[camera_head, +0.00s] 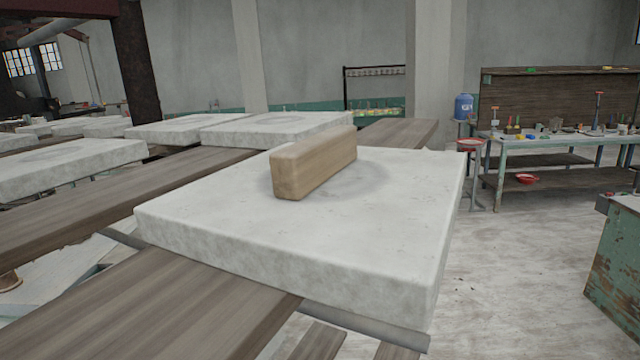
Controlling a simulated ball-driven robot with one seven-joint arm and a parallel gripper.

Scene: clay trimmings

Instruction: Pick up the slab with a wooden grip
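A pale grey-white square slab (230,222) lies flat across dark wooden planks in the middle of the head camera view. A light-brown wooden grip (316,164), a rounded block, stands on its top near the centre, over a faint darker ring. The grip runs lengthwise from near left to far right. My gripper does not show in this view. Nothing covers the grip's near end or its top.
More pale slabs without visible grips, such as one slab (62,170), lie on planks (130,190) behind and to the left. A workbench (560,143) with tools stands at the back right. A worn green cabinet (615,265) is at the right edge. Bare floor (520,260) lies between.

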